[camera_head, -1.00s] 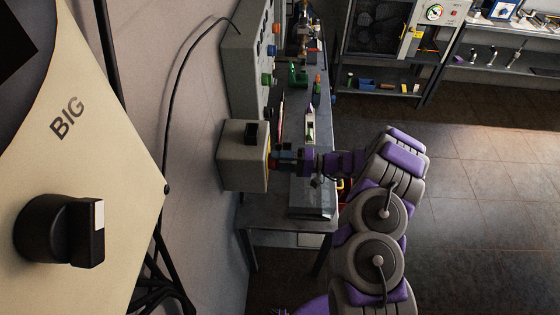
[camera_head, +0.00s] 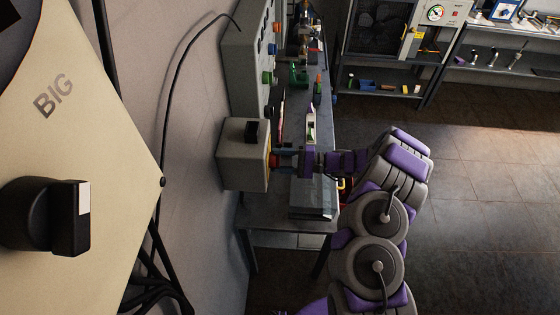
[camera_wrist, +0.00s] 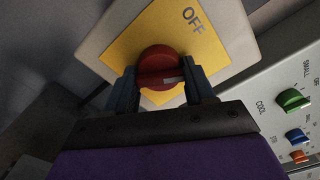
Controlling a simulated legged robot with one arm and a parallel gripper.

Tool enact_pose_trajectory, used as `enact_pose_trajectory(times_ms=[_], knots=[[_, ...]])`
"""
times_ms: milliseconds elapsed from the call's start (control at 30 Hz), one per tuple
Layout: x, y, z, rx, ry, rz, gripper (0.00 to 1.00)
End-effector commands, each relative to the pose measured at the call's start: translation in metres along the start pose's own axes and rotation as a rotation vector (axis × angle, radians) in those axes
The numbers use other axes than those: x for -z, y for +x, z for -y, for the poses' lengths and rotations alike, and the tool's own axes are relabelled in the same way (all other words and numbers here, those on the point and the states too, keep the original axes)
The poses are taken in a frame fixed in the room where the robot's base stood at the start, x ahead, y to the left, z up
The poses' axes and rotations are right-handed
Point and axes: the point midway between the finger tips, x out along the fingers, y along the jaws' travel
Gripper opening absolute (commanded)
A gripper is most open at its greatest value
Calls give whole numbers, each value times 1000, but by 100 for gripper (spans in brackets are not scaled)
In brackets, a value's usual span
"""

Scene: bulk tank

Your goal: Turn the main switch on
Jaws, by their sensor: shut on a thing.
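The main switch is a red rotary knob (camera_wrist: 160,70) on a yellow plate (camera_wrist: 195,48) marked OFF, fixed to a grey box (camera_head: 240,160) on the wall. My gripper (camera_wrist: 165,85) has one finger on each side of the red knob and is shut on it in the wrist view. The knob's pale mark points to the right. In the head view my gripper (camera_head: 283,161) reaches the front of the box from the right, and the knob is mostly hidden by the fingers.
A grey panel with coloured knobs (camera_wrist: 292,99) is beside the switch box. A bench (camera_head: 280,215) stands below it. A large cream panel marked BIG (camera_head: 80,130) with a black knob (camera_head: 45,217) fills the left. Shelves (camera_head: 385,90) stand at the back; the floor at right is clear.

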Motion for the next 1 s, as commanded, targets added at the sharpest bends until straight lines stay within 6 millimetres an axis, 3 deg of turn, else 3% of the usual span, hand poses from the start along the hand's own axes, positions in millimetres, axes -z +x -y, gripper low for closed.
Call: enact_pose_trajectory(times_ms=[1000], knots=[[1,-1,-4,-6,912,-7,23]])
